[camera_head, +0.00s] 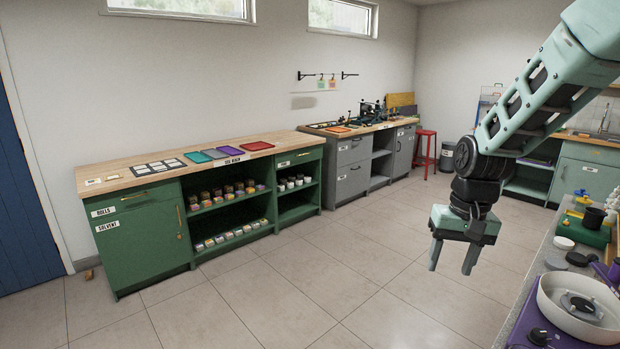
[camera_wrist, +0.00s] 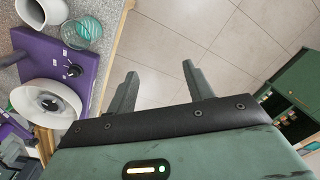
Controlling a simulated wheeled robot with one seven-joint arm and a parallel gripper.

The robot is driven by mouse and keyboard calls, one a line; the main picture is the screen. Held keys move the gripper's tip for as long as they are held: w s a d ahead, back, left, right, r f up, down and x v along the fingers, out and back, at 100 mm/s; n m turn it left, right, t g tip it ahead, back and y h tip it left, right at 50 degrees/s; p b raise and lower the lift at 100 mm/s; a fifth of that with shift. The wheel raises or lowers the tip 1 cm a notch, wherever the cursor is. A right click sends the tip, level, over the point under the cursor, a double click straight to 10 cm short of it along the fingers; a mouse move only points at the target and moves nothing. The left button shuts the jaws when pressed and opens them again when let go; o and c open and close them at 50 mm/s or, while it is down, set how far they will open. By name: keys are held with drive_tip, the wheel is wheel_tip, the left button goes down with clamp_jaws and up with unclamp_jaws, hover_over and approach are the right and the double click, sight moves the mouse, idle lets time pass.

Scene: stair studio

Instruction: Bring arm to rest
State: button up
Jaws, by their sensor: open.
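My gripper (camera_head: 453,256) hangs from the arm at the right of the head view, pointing down over the tiled floor. Its two fingers are apart with nothing between them. In the wrist view the gripper (camera_wrist: 160,92) also shows open and empty, with bare floor tiles beyond the fingertips. The arm reaches in from the upper right, bent at a dark joint above the gripper. The gripper is apart from the counter at the right.
A grey counter (camera_head: 530,285) at the right holds a purple potter's wheel with a white basin (camera_head: 552,301); a glass (camera_wrist: 75,35) stands nearby. A green cabinet (camera_head: 148,238), a grey cabinet (camera_head: 352,178) and a red stool (camera_head: 426,150) stand farther back. The middle floor is clear.

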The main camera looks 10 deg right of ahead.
drive_tip(key=s+a+r+n, duration=0.1)
drive_tip(key=s+a+n, duration=0.25)
drive_tip(key=a, duration=0.55)
drive_tip(key=s+a+n, duration=0.3)
drive_tip(key=s+a, duration=0.2)
drive_tip(key=a, duration=0.4)
drive_tip(key=s+a+n, duration=0.6)
drive_tip(key=s+a, duration=0.1)
drive_tip(key=s, duration=0.4)
drive_tip(key=shift+s+a+r, duration=0.15)
drive_tip(key=shift+s, duration=0.1)
